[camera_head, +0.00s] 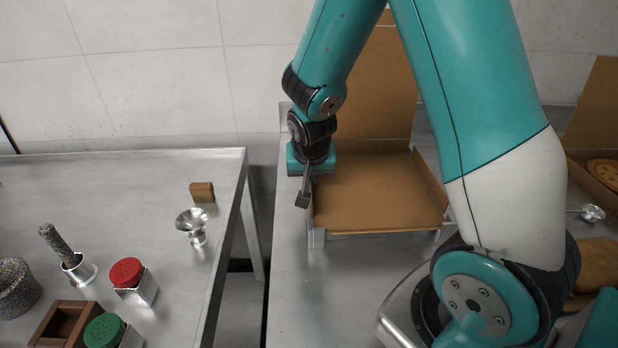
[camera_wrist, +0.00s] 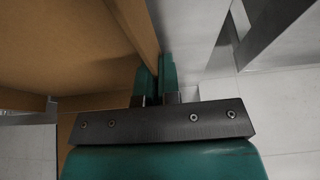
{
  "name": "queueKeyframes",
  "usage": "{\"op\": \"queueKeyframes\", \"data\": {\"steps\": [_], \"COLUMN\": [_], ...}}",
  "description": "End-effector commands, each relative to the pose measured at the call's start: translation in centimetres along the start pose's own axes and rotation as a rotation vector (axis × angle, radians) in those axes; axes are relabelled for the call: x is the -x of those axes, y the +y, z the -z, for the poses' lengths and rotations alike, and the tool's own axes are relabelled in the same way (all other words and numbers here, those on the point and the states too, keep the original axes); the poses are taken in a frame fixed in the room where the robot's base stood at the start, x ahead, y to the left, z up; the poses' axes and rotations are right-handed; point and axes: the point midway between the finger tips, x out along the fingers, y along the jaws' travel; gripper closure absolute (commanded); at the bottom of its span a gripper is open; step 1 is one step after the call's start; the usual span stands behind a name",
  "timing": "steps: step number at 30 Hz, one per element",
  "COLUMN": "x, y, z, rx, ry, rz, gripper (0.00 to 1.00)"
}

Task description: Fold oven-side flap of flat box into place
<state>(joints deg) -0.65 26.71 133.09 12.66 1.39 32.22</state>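The flat cardboard box (camera_head: 375,200) lies open on the right-hand steel counter in the head view, its tall lid panel (camera_head: 385,90) standing up at the back. Its right flap (camera_head: 430,178) is raised and slanted. In the wrist view the teal fingers of my gripper (camera_wrist: 157,82) are close together. A brown cardboard panel (camera_wrist: 125,25) runs down to the fingertips on their left. I cannot tell whether its edge is between the fingers or only beside them.
A gap separates this counter from the left steel table (camera_head: 130,190). Another open box (camera_head: 596,120) stands far right.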

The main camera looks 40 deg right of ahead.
Motion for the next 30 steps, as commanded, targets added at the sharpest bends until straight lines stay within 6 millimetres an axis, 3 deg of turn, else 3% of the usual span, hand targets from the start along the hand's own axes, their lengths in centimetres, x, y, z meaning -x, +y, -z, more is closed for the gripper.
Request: {"op": "queueKeyframes", "data": {"steps": [14,18,30], "x": [0.03,0.02,0.79], "y": [0.07,0.06,0.01], "z": [0.03,0.02,0.08], "rx": [-0.006,-0.006,-0.006], "ry": [0.000,0.000,0.002], "rz": [0.016,0.016,0.017], "gripper": [1.00,0.71,0.70]}}
